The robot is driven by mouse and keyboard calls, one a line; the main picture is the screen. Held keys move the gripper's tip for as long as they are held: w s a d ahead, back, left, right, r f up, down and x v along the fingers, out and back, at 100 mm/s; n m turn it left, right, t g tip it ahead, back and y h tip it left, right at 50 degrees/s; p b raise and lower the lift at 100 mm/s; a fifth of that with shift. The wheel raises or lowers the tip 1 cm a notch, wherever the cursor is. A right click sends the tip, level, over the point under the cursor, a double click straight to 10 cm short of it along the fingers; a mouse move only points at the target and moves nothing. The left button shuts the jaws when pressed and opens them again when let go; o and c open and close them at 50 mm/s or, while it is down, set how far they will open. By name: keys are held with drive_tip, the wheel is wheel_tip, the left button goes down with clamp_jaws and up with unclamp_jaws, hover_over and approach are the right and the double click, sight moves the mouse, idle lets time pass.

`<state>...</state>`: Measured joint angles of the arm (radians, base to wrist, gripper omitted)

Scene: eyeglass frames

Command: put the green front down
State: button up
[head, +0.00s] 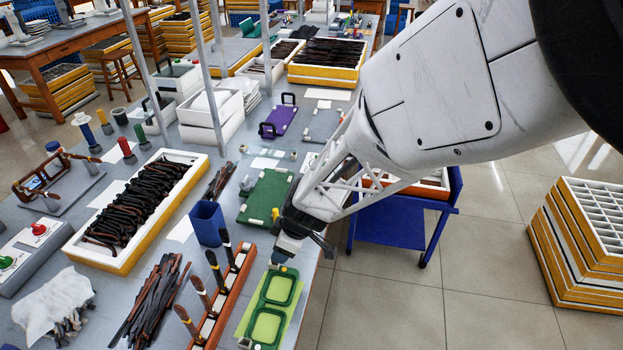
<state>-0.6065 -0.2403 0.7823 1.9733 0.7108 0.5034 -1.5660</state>
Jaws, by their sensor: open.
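The green front (287,290), with two rounded rim openings, lies flat on a light green mat (243,318) near the table's right edge. My gripper (277,263) is just above the far end of the front, its fingers pointing down. The jaws are open and small in the picture. I cannot tell whether a fingertip touches the front.
An orange rack (222,318) with several upright tools stands close left of the front. A blue cup (208,222) and a dark green board (265,198) lie beyond it. A yellow-sided tray (140,212) of dark frames is farther left.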

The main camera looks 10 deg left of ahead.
sight(273, 263)
drive_tip(key=shift+a+f, duration=0.2)
drive_tip(key=shift+x, duration=1.3)
drive_tip(key=shift+x, duration=2.6)
clamp_jaws()
drive_tip(key=shift+r, duration=0.1)
